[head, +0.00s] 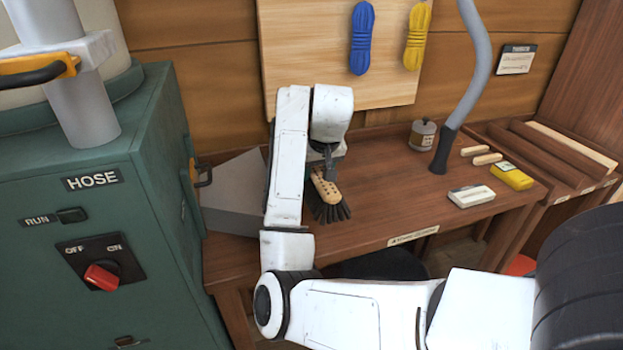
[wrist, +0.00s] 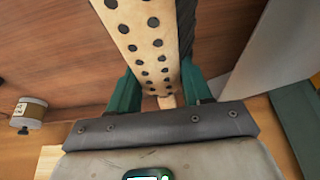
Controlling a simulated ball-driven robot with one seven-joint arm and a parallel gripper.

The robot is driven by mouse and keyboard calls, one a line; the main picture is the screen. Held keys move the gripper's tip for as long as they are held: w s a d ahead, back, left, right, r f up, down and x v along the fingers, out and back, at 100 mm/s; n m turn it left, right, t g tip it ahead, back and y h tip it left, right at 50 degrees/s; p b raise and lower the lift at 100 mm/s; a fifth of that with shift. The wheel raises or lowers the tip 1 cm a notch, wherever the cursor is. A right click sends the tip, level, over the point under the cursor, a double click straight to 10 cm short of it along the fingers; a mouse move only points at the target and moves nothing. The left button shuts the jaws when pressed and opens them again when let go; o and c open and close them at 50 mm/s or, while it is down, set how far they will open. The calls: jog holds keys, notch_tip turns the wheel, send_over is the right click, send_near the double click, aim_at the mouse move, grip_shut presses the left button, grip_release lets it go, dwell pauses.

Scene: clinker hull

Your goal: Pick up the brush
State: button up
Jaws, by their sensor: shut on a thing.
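The brush (head: 325,190) has a pale wooden back with dark dots and dark bristles. In the head view it hangs below my gripper (head: 325,166), over the wooden bench, bristles pointing down toward the front. I cannot tell whether the bristles touch the bench top. In the wrist view the brush (wrist: 150,42) runs up between the two green fingers of my gripper (wrist: 162,92), which is shut on it. Dark bristles show along its right side. The fingertips are partly hidden behind the brush in the wrist view.
The bench (head: 385,190) holds a small can (head: 422,135), a white box (head: 471,196), a yellow item (head: 511,176) and a grey hose (head: 470,90). A green HOSE cabinet (head: 100,220) stands at left. The bench middle is clear.

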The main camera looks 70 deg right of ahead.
jog(key=p+v, duration=0.1)
jog(key=v, duration=0.1)
jog(key=s+p+v, duration=0.1)
jog(key=v, duration=0.1)
jog(key=shift+a+r, duration=0.1)
jog(key=shift+a, duration=0.1)
jog(key=s+a+r+p, duration=0.3)
jog(key=s+a, duration=0.2)
jog(key=s, duration=0.2)
jog(key=shift+p, duration=0.3)
jog(key=shift+s, duration=0.1)
